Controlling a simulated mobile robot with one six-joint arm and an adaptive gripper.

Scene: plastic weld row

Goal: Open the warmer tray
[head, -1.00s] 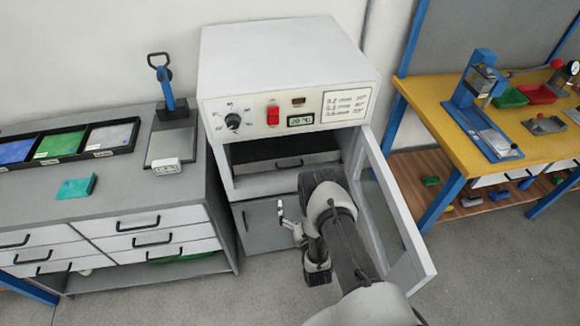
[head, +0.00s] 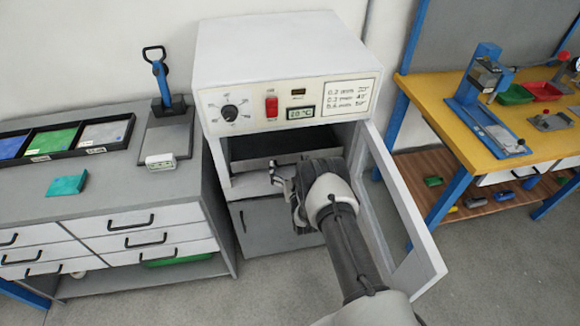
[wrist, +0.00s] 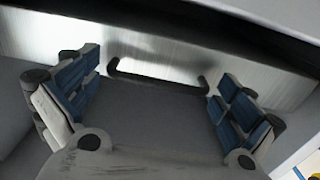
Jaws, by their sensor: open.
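The warmer (head: 285,70) is a white cabinet with a dial, a red switch and a small display. Its glass door (head: 400,215) stands open to the right. The warmer tray (head: 247,163) sits inside the opening, and its front panel shows in the wrist view (wrist: 165,62) with a dark bar handle (wrist: 158,84). My gripper (head: 277,175) is at the opening, in front of the tray. In the wrist view my gripper (wrist: 158,92) is open, with blue-padded fingers on either side of the handle. I cannot tell whether they touch it. My wrist hides the handle in the head view.
A yellow workbench (head: 440,120) stands to the right. The open door is close beside my arm.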

